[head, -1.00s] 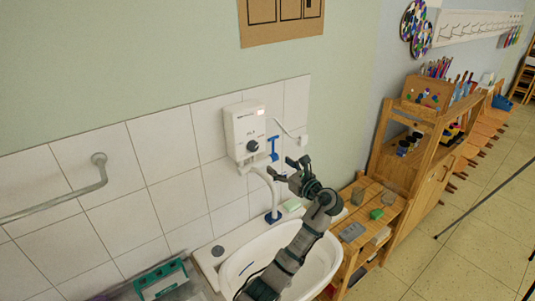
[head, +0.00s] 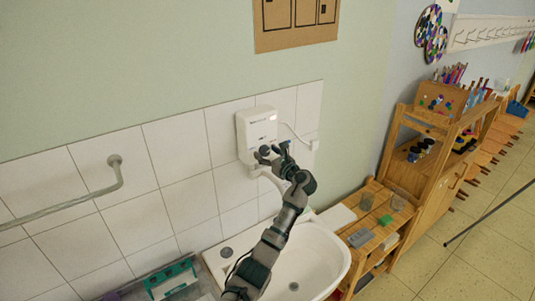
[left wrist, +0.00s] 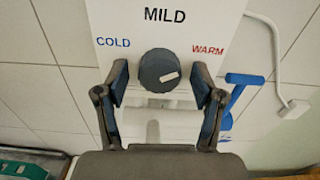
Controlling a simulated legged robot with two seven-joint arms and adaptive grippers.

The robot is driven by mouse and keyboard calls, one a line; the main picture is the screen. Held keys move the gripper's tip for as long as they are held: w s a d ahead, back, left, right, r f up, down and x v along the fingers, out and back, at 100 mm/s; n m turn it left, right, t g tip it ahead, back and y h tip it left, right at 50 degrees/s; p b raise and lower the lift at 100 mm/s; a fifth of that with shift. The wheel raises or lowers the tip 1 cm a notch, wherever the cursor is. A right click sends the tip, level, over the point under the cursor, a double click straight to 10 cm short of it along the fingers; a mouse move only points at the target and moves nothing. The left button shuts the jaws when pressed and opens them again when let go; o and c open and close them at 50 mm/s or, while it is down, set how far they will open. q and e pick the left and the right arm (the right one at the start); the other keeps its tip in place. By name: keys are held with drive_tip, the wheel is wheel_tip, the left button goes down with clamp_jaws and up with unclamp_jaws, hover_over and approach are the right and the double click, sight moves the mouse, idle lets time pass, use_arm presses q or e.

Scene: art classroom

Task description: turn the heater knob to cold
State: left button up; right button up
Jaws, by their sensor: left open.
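The white heater (head: 258,128) hangs on the tiled wall above the sink. In the left wrist view its panel reads COLD at left, MILD at top and WARM at right. The dark round knob (left wrist: 159,71) has a white mark on its right side, pointing towards WARM. My left gripper (left wrist: 160,80) is open, with one finger on each side of the knob; I cannot tell whether they touch it. In the head view my left gripper (head: 274,154) covers most of the knob. My right gripper is not in view.
The white sink (head: 318,262) lies below the heater. A blue lever (left wrist: 238,85) sits right of the gripper. A wooden shelf unit (head: 375,218) stands to the right, and a grey rail (head: 75,208) runs along the wall at left.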

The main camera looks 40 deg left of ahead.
use_arm(q)
drive_tip(key=shift+a+f, duration=0.1)
drive_tip(key=shift+a, duration=0.1)
drive_tip(key=c, duration=0.5)
drive_tip(key=shift+d, duration=0.2)
drive_tip(key=c, duration=0.6)
drive_tip(key=shift+c, duration=0.2)
